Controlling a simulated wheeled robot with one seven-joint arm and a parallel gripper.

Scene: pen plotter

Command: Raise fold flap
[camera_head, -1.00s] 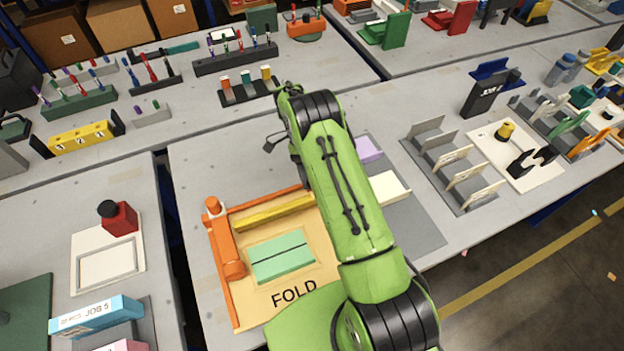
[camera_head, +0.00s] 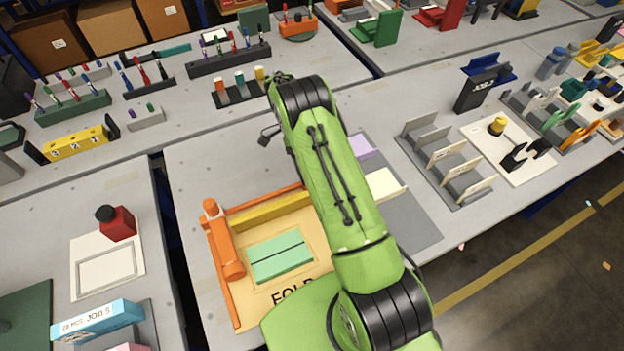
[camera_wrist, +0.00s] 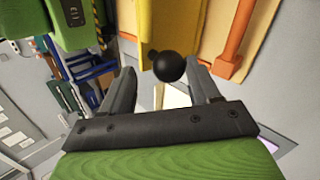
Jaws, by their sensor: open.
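The fold station (camera_head: 285,292) lies on the table in the head view, a tan board marked FOLD, partly covered by my arm. It has an orange frame with an orange roller-like bar (camera_head: 227,252) at its left. A green sheet (camera_head: 280,257) with a dark crease lies flat on it, behind which runs a yellow bar (camera_head: 270,210). In the wrist view a yellow piece (camera_wrist: 160,22) with a round black knob (camera_wrist: 169,66) shows ahead of my gripper (camera_wrist: 165,84). My gripper is open, with the knob between its fingers in the picture; I see no grip. My arm hides the gripper in the head view.
A grey tray with a lilac block (camera_head: 362,147) and a cream block (camera_head: 384,184) lies right of my arm. Grey slotted racks (camera_head: 450,165) stand further right. A red stamp (camera_head: 117,223) sits on the left table. Bare table lies behind the fold station.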

